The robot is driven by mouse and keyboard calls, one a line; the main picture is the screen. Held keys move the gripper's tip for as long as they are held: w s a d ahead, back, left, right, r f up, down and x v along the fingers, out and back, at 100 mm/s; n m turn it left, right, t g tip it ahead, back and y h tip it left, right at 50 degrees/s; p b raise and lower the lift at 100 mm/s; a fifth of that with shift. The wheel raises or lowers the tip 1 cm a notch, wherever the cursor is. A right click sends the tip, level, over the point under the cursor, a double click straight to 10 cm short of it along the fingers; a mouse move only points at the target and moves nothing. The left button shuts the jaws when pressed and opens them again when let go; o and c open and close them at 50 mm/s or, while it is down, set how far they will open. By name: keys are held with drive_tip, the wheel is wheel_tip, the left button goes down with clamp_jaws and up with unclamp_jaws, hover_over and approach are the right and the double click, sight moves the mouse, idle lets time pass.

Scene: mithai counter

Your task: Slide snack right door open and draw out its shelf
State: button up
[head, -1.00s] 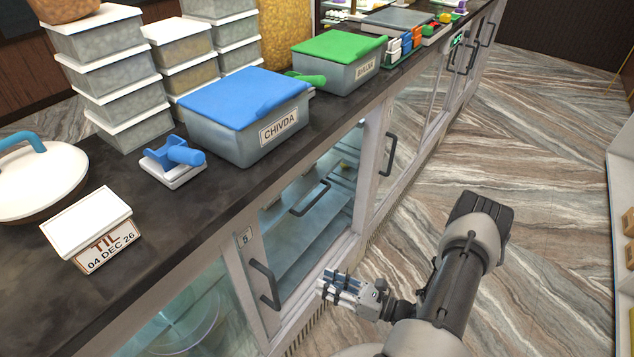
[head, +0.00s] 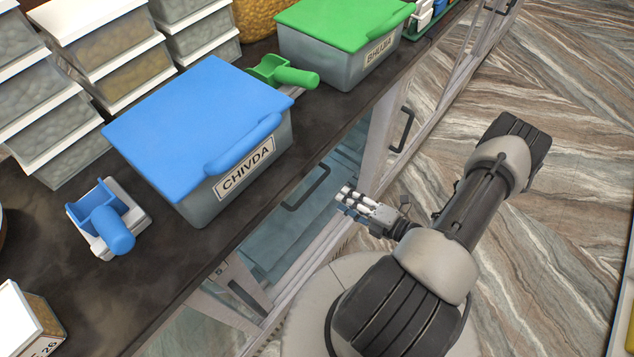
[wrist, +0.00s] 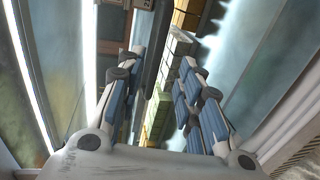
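The snack cabinet under the counter has a door frame with a dark upright handle (head: 246,300) at the lower left. Right of it the front appears open, showing a pale blue interior with a dark shelf handle (head: 308,188). My gripper (head: 346,199) is in front of this bay, right of the shelf handle and apart from it in the head view. In the wrist view my gripper (wrist: 162,75) has its two fingers spread, with nothing clearly held. Between them show a dark bar and several yellow and pale blocks (wrist: 160,105). The shelf's surface is mostly hidden by the counter.
On the counter stand a blue-lidded CHIVDA box (head: 205,130), a green-lidded box (head: 340,40), a blue scoop (head: 105,222), a green scoop (head: 283,75) and stacked tubs (head: 110,50). Another door handle (head: 403,130) sticks out farther right. The floor (head: 570,200) at right is clear.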

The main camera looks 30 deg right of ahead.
sight(317, 183)
drive_tip(key=b+x, duration=0.2)
drive_tip(key=x, duration=1)
drive_tip(key=shift+w+d, duration=0.1)
drive_tip(key=shift+c, duration=0.6)
clamp_jaws()
